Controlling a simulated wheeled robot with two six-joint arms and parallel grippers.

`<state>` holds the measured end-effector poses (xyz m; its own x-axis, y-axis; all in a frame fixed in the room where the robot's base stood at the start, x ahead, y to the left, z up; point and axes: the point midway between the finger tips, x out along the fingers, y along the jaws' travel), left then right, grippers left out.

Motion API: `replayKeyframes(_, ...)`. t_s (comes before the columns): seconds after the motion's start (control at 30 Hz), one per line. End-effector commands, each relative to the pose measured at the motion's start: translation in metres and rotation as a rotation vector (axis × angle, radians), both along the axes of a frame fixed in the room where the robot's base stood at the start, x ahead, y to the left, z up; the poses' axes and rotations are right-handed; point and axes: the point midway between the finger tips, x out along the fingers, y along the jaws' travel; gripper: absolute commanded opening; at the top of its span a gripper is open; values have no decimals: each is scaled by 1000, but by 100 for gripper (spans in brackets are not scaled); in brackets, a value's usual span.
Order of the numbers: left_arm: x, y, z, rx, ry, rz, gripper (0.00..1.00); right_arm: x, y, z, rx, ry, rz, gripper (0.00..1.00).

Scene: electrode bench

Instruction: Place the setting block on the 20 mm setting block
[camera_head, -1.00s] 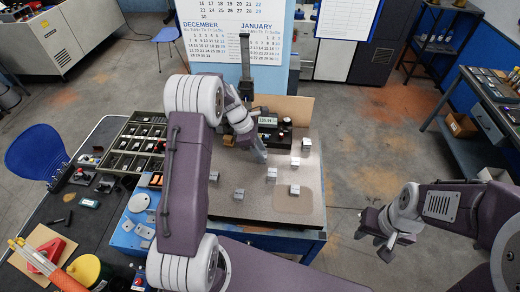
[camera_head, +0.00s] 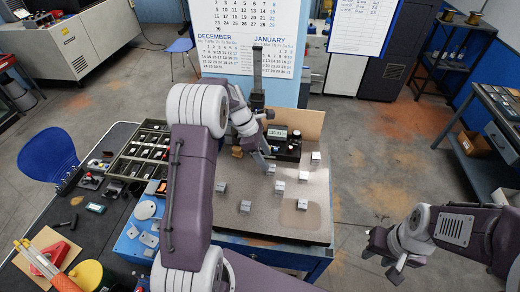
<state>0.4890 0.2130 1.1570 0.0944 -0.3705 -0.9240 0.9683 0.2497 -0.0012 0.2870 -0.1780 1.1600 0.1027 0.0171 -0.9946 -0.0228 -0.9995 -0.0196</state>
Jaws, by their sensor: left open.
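Several small grey metal blocks stand apart on the speckled bench plate (camera_head: 262,222). One block (camera_head: 270,169) is right at the fingertips of my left gripper (camera_head: 264,157), which is open; whether they touch I cannot tell. Others are a block (camera_head: 279,187) just in front, a block (camera_head: 221,187) at left, a block (camera_head: 245,206) at front, a block (camera_head: 302,204) on the tan patch, and a block (camera_head: 315,158) at the back right. Markings are too small to read, so I cannot tell which is 20 mm. My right gripper (camera_head: 386,264) is open and empty, off the bench.
A stand with a tall column (camera_head: 257,75) and a digital readout (camera_head: 277,133) stand behind the blocks. A compartment tray (camera_head: 145,152) and a blue box (camera_head: 140,236) lie left of the plate. The plate's right front is mostly clear.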

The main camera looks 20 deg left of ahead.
Motion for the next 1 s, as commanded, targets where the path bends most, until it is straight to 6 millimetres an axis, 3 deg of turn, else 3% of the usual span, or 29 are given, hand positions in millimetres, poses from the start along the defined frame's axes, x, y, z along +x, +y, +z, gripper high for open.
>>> replayKeyframes(0.1, -2, 13, 28, 2, -5, 2, 53, 0, 0, -7, 0, 0, 0, 36)
replayKeyframes(0.3, -6, 27, 64, 2, -2, 1, 53, 0, 0, -9, 0, 0, 0, 36)
replayKeyframes(0.6, -14, 25, 71, 24, -14, -59, 53, 0, 0, -10, 0, 0, 0, 36)
replayKeyframes(0.67, -29, 15, 63, 75, -46, -192, 53, 0, 0, -10, 0, 0, 0, 36)
replayKeyframes(0.8, -91, -13, 35, 254, -171, -752, 53, 0, 0, -10, 0, 0, 0, 36)
replayKeyframes(1.0, -176, -33, 3, 409, -316, -1513, 53, 0, 0, -10, 0, 0, 0, 36)
